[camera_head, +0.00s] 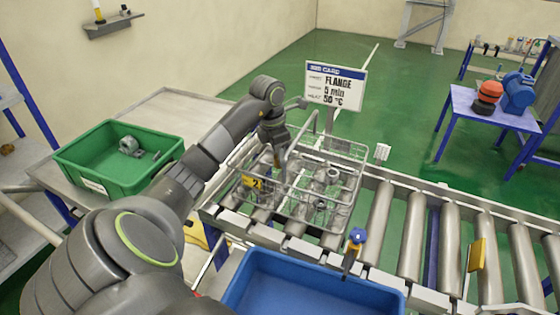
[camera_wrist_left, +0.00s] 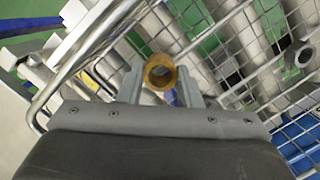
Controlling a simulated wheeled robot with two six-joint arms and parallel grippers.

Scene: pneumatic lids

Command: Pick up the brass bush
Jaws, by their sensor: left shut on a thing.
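The brass bush (camera_wrist_left: 151,67), a short golden ring with an open bore, sits between the two fingers of my left gripper (camera_wrist_left: 160,82) in the left wrist view. The fingers are shut on it. In the head view my left gripper (camera_head: 282,162) points down at the wire basket (camera_head: 345,160), over its left part. The bush cannot be made out clearly there. My right gripper is not in view.
The basket stands on a roller conveyor (camera_head: 410,235) and holds several grey metal parts. A green bin (camera_head: 105,180) is at left and an empty blue bin (camera_head: 310,290) in front. Wire walls surround the gripper.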

